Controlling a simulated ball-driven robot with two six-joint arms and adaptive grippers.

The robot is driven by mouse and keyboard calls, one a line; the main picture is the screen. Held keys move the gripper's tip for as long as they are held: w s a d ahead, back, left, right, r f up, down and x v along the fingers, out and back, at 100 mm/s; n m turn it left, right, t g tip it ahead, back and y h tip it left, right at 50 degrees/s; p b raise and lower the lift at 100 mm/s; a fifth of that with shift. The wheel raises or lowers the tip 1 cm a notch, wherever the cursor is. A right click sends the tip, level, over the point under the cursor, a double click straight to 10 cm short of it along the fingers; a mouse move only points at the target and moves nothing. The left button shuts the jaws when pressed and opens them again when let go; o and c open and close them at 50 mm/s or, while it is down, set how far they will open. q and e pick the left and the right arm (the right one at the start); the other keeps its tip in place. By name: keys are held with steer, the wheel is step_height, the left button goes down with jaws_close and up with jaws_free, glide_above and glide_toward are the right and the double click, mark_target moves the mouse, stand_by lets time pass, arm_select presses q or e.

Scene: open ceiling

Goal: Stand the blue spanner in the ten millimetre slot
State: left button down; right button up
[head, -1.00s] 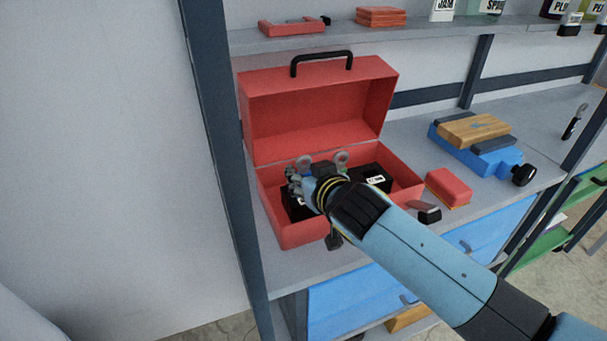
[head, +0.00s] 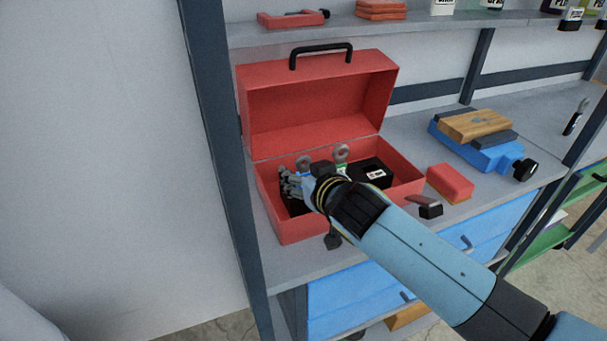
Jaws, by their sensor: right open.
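An open red toolbox (head: 315,100) stands on the grey bench with its lid up. Inside it is a black slotted block (head: 372,168) with a small white label on its right part; I cannot read the label. A grey ring-ended spanner with a blue part (head: 304,161) stands upright at the block, just behind my gripper. Another ring-ended spanner, with green on it (head: 341,152), stands to its right. My right gripper (head: 288,184) is open over the left of the box, close to the blue spanner; my wrist hides part of the block and slots. My left gripper is out of view.
A red block (head: 450,182) and a dark-headed tool (head: 428,207) lie right of the toolbox. A blue vice (head: 480,152) with a wooden block stands further right. A grey upright post (head: 222,130) rises close to the toolbox's left. A shelf (head: 400,30) runs above.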

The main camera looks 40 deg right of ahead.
steer(key=v, duration=1.2)
